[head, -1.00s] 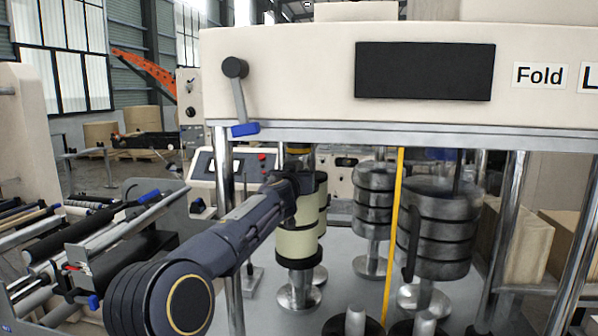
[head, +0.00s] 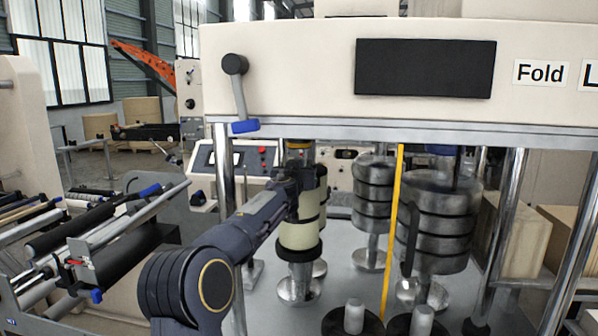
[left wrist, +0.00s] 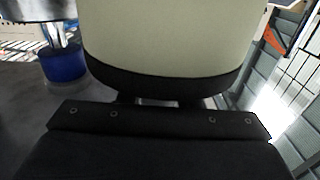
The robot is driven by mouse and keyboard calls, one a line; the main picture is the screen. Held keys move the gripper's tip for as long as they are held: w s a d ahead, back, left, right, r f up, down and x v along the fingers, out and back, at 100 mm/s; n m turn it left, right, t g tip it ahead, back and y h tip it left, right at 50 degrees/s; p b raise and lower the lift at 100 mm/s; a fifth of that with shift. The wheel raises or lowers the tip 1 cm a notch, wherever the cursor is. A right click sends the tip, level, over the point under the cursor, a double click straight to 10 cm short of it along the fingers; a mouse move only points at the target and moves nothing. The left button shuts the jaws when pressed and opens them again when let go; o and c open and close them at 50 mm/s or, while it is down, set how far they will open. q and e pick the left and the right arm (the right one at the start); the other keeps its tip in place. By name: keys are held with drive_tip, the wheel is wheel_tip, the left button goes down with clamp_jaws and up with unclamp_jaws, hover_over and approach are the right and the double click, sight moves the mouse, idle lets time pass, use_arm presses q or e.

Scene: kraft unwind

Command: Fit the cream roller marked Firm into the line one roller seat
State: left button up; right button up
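A cream roller with black bands (head: 299,236) stands upright below the machine's beam, above a round metal base (head: 299,287). No Firm marking is readable on it. My left gripper (head: 299,178) is at its upper part, and my arm hides some of it. In the left wrist view the cream surface (left wrist: 170,35) and its black band fill the top, close against my gripper body. Another cream roller (head: 323,196) shows partly behind. I cannot identify the line one seat. My right gripper is not in view.
Black discs with pale pegs (head: 353,316) are at the front. A steel post (head: 226,170) and crank handle (head: 236,90) are at left. The beam (head: 300,60) hangs overhead.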

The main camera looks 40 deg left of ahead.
use_arm(q)
drive_tip(key=o, duration=0.4)
drive_tip(key=shift+o, duration=0.2)
drive_tip(key=shift+s+d, duration=0.15)
drive_tip(key=shift+s, duration=0.1)
drive_tip(key=b+v, duration=0.6)
drive_tip(key=v, duration=0.4)
drive_tip(key=s+d+f+m+g+h, duration=0.4)
drive_tip(key=s+d+f+g+h, duration=0.6)
drive_tip(key=s+d+f, duration=1.9)
drive_tip(key=s+f+h, duration=0.2)
drive_tip(key=s+f, duration=0.2)
drive_tip(key=shift+d+h, duration=0.3)
drive_tip(key=shift+d, duration=0.1)
drive_tip(key=shift+s, duration=0.15)
